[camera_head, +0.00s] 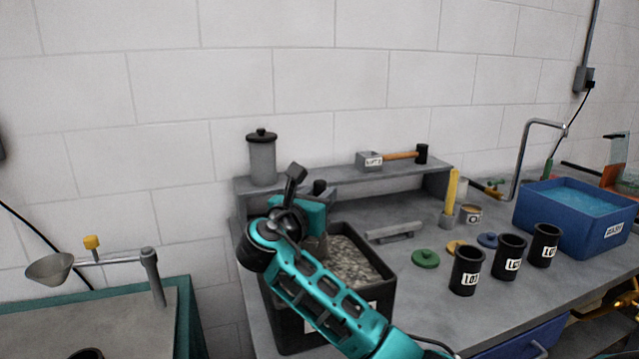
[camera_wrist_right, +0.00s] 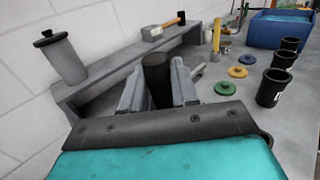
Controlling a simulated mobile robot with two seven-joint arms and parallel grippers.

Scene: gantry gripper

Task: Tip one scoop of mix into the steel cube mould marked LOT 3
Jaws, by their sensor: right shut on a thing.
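My right gripper (camera_head: 312,196) is over the back left of a black tub (camera_head: 378,308) holding grey, lumpy mix (camera_head: 352,262). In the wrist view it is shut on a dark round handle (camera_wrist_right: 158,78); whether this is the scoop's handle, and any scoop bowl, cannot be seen. Three black cylindrical pots, a left one (camera_head: 467,271), a middle one (camera_head: 510,258) and a right one (camera_head: 544,246), have white LOT labels whose numbers I cannot read surely. A small grey block (camera_head: 364,161) with a label, perhaps LOT 3, sits on the raised shelf. My left gripper is not in view.
A grey lidded canister (camera_head: 262,160) and a black-headed hammer (camera_head: 404,155) are on the shelf (camera_head: 345,184). Green (camera_head: 425,258), yellow and blue lids lie behind the pots. A blue wash tub (camera_head: 607,240) stands right.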

